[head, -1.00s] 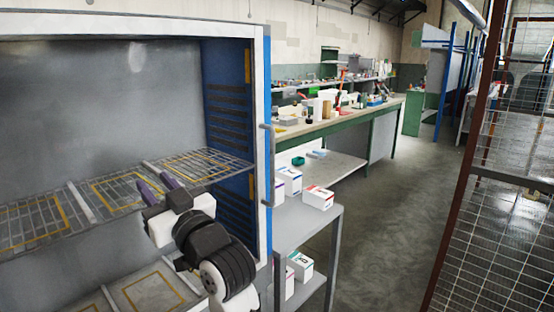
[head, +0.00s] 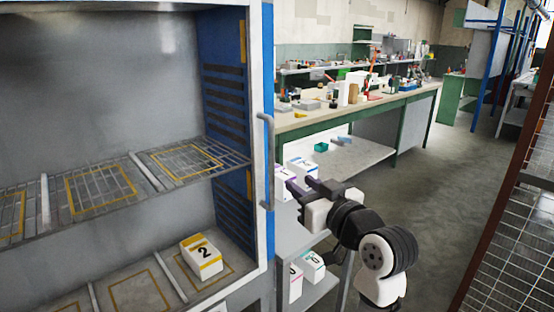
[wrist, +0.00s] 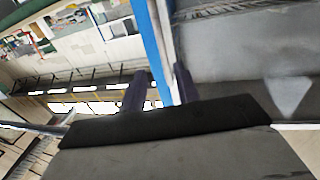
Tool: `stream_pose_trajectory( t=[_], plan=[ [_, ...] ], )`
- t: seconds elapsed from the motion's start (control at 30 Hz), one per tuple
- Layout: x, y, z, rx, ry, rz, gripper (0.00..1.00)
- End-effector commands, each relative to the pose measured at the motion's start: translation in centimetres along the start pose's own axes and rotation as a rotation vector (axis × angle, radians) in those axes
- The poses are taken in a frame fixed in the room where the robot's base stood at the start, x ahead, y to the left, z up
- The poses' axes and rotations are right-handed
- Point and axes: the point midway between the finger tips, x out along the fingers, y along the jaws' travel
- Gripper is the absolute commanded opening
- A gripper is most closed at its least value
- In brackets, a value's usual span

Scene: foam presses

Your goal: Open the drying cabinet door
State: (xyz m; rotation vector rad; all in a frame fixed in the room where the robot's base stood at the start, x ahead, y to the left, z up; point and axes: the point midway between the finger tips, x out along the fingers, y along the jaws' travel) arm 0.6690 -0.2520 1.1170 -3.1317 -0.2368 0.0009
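The drying cabinet (head: 269,80) stands at the left of the head view, with a blue side and a white front frame. Its door (head: 256,130) appears as this white frame, with the inside visible through it. I see no clear gap, so it looks shut. A grey vertical door handle (head: 267,160) is on its right edge. My gripper (head: 302,183) is just right of the handle in the picture, fingers apart and empty. In the wrist view, the cabinet's blue and white edge (wrist: 160,50) lies beyond and between the two fingers (wrist: 160,87). The handle cannot be made out there.
A box marked 2 (head: 202,256) stands on the cabinet's lower level, below a wire shelf (head: 100,187). A grey cart (head: 290,232) with white boxes stands right beside the cabinet, under my gripper. A green workbench (head: 400,105) is behind.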

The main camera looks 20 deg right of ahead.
Motion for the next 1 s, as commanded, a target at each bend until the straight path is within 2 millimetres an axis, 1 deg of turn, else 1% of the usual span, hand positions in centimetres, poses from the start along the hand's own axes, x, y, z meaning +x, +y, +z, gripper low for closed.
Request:
stream_pose_trajectory(
  t=[0.17,0.4,0.5,0.6,0.7,0.8,1.0],
  plan=[
    [2.8,-0.2,-0.2,0.003,-0.003,-0.005,0.32],
    [8.0,-0.2,-0.3,0.002,-0.002,-0.004,0.32],
    [9.9,-0.2,-0.3,0.001,-0.002,-0.004,0.32],
    [11.4,-0.1,-0.2,0.001,-0.002,-0.003,0.32],
    [12.5,-0.1,-0.2,0.001,-0.001,-0.002,0.32],
    [13.2,-0.1,-0.1,0.000,0.000,-0.002,0.32],
    [13.4,-0.1,0.0,-0.001,0.000,-0.001,0.32]
  ],
)
